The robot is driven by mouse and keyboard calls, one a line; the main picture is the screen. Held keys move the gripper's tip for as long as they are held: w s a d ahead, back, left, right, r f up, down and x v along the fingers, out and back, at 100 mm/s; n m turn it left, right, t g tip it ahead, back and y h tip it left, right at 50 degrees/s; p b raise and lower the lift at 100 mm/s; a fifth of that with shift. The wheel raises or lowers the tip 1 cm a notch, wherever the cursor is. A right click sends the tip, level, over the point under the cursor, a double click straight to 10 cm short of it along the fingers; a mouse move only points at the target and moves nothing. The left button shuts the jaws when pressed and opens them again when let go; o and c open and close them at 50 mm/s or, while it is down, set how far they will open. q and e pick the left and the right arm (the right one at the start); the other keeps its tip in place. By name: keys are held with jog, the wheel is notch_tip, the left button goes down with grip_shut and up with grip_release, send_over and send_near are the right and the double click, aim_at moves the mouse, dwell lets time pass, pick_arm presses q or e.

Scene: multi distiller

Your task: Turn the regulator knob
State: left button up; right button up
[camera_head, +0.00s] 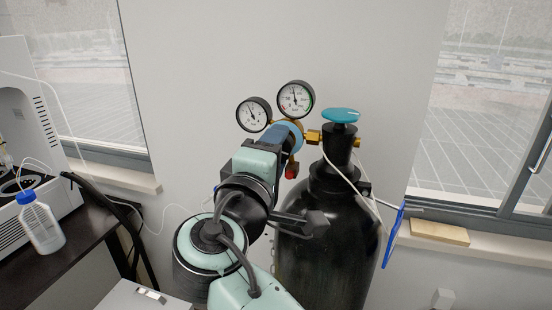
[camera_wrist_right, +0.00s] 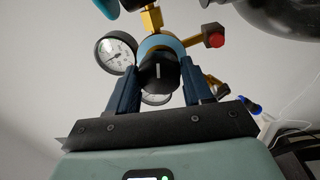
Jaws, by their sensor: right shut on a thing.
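The regulator knob (camera_wrist_right: 158,72) is black with a pale mark line, set in a light blue ring (camera_wrist_right: 160,44) on the brass regulator. In the head view the knob is hidden behind my right gripper (camera_head: 278,138), but the blue ring (camera_head: 291,131) shows. In the right wrist view the two dark blue fingers of my right gripper (camera_wrist_right: 160,82) stand on either side of the knob, shut on it. The mark line looks about upright in that view. My left gripper is not in view.
Two round gauges (camera_head: 296,99) (camera_head: 253,114) sit by the regulator. A black gas cylinder (camera_head: 325,235) with a teal valve wheel (camera_head: 341,115) stands right of my arm. A red-tipped fitting (camera_head: 291,171) hangs below the regulator. A dark table with a bottle (camera_head: 41,226) is at left.

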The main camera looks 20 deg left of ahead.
pick_arm(q)
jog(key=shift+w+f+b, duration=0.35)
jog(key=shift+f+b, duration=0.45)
jog(key=shift+b, duration=0.05)
pick_arm(e)
jog(key=m, duration=0.6)
jog(key=shift+r, duration=0.1)
jog(key=shift+m+h, duration=0.3)
jog(key=shift+m, duration=0.1)
jog(key=o, duration=1)
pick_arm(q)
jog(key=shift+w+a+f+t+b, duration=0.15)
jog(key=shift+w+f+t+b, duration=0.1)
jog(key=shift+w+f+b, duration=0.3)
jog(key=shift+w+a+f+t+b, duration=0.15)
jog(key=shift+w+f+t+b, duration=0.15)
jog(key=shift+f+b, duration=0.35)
pick_arm(e)
jog(key=s, duration=0.9)
jog(key=s+a, duration=0.1)
jog(key=s, duration=0.3)
jog(key=shift+s+f, duration=0.2)
jog(key=shift+f, duration=0.15)
